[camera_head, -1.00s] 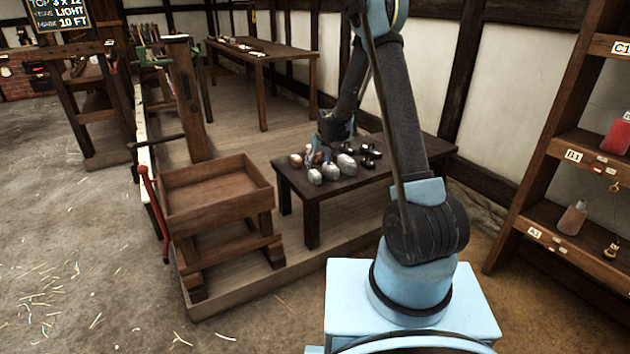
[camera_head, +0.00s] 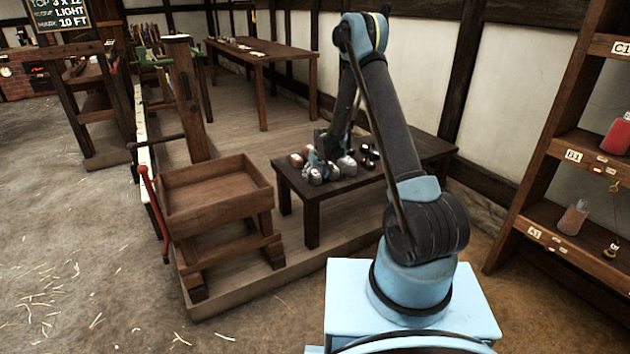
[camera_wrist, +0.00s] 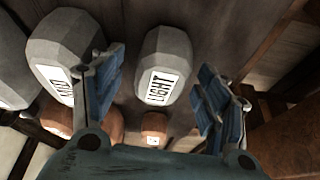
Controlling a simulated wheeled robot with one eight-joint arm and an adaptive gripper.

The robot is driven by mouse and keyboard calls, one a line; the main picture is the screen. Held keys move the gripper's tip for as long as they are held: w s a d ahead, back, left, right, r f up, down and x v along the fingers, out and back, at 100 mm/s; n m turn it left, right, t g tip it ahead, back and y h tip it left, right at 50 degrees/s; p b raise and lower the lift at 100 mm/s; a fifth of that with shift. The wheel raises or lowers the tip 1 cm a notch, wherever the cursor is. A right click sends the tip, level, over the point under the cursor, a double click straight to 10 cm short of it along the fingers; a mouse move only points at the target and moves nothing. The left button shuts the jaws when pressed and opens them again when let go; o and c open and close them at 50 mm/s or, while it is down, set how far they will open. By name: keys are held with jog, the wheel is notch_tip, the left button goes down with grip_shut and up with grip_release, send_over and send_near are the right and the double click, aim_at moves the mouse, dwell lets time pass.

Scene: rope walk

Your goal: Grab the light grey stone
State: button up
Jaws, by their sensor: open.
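The light grey stone (camera_wrist: 168,62) has facets and a white label reading LIGHT. In the wrist view it lies between and beyond the two blue-padded fingers of my gripper (camera_wrist: 160,72). The fingers are spread apart, with gaps on both sides of the stone and nothing clasped. In the head view my gripper (camera_head: 317,165) is low over the stones at the left end of the dark low table (camera_head: 330,187). The fingers partly hide the stones there, so I cannot tell which is the LIGHT one.
A grey stone labelled MID (camera_wrist: 62,45) lies close beside the left finger. Copper-brown weights (camera_wrist: 154,126) lie nearby. Dark weights (camera_head: 368,155) stand to the right on the table. A wooden tray stand (camera_head: 215,188) is to the left, and shelves (camera_head: 555,150) are at the right.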

jog(key=shift+w+a+f, duration=0.1)
jog(key=shift+w+f, duration=0.1)
jog(key=shift+f, duration=0.3)
jog(key=c, duration=1.4)
jog(key=shift+r, duration=0.1)
